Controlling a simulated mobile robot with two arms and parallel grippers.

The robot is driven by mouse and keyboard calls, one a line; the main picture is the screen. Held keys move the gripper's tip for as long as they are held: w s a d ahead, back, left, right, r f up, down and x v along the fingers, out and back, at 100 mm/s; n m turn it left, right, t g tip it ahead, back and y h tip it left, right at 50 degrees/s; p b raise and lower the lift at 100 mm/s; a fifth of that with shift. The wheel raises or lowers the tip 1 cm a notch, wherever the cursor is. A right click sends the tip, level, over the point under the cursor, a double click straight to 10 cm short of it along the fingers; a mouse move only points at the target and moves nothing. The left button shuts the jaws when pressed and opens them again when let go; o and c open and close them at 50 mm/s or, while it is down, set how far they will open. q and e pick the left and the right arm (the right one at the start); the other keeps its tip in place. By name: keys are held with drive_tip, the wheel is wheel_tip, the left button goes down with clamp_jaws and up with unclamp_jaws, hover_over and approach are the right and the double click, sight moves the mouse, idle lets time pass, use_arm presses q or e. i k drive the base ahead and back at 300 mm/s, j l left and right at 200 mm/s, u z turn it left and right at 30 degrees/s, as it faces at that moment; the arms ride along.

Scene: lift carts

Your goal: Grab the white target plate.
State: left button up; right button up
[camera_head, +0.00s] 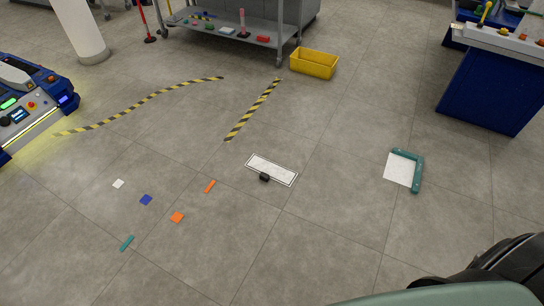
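A white rectangular plate (272,168) with a dark outline lies on the floor near the middle of the head view. A small black block (264,178) sits at its near edge. To its right, a white square plate (398,171) lies inside a teal L-shaped corner piece (418,172), which runs along its far and right sides. A small white square (118,183) lies on the floor at the left. I cannot tell which white piece is the target plate. Neither of my grippers shows in this view.
Several small coloured pieces, such as a blue square (146,200) and an orange square (177,217), lie at the lower left. A yellow bin (314,63) stands beside a grey cart (228,33). A blue-sided station (488,93) is at right.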

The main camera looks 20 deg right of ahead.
sight(267, 169)
drive_tip(key=i+j+z, duration=0.1)
drive_tip(key=i+z, duration=0.3)
drive_tip(key=i+j+z, duration=0.25)
drive_tip(key=z, duration=0.15)
drive_tip(key=i+j+z, duration=0.45)
drive_tip(key=l, duration=0.1)
